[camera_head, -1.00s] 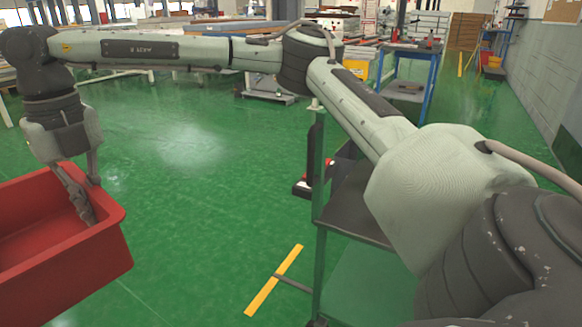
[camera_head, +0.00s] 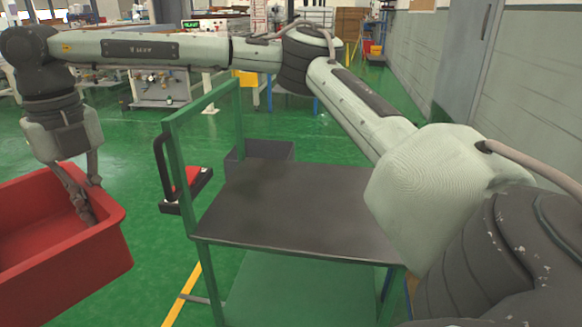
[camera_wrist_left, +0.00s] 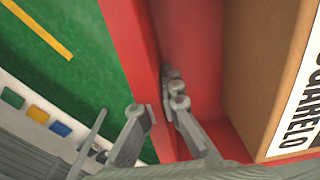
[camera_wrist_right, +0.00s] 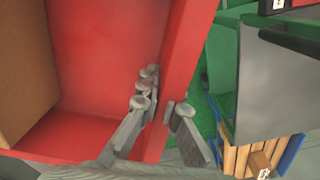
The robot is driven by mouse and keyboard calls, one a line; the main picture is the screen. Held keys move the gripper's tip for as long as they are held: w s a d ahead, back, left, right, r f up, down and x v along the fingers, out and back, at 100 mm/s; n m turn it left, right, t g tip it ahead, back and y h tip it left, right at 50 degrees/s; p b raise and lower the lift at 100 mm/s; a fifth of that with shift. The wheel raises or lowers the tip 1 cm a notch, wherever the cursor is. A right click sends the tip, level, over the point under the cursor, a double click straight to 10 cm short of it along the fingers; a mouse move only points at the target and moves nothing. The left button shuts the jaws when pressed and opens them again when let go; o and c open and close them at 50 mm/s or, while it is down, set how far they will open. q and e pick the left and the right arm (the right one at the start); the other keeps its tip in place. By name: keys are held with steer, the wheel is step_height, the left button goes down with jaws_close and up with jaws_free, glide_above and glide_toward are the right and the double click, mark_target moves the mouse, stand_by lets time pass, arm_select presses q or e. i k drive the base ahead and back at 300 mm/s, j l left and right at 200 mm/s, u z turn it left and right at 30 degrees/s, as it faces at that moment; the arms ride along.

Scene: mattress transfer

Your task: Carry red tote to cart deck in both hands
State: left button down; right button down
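The red tote (camera_head: 95,262) is at the lower left of the head view, cut off by the picture's edge. My right gripper (camera_head: 86,203) is shut on its right wall, one finger inside and one outside; this grip also shows in the right wrist view (camera_wrist_right: 160,106). In the left wrist view my left gripper (camera_wrist_left: 160,108) is shut on another wall of the tote, fingers on both sides; the head view does not show it. A brown box (camera_wrist_left: 245,75) with black lettering is inside the tote. The cart's dark deck (camera_head: 285,205) lies right of the tote, apart from it.
The cart's green frame (camera_head: 182,190) rises at the deck's left side. A black and red object (camera_head: 186,188) is attached or close beside it; I cannot tell which. A grey bin (camera_head: 262,152) stands behind the deck. Benches line the back; green floor separates tote and cart.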

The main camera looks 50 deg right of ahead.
mark_target(330, 212)
steer(key=l+z, duration=0.25)
steer(key=z, duration=0.15)
steer(key=l+z, duration=0.25)
steer(key=z, duration=0.15)
steer(key=l+z, duration=0.2)
steer(key=z, duration=0.15)
steer(key=i+z, duration=0.45)
steer(key=k+l, duration=0.05)
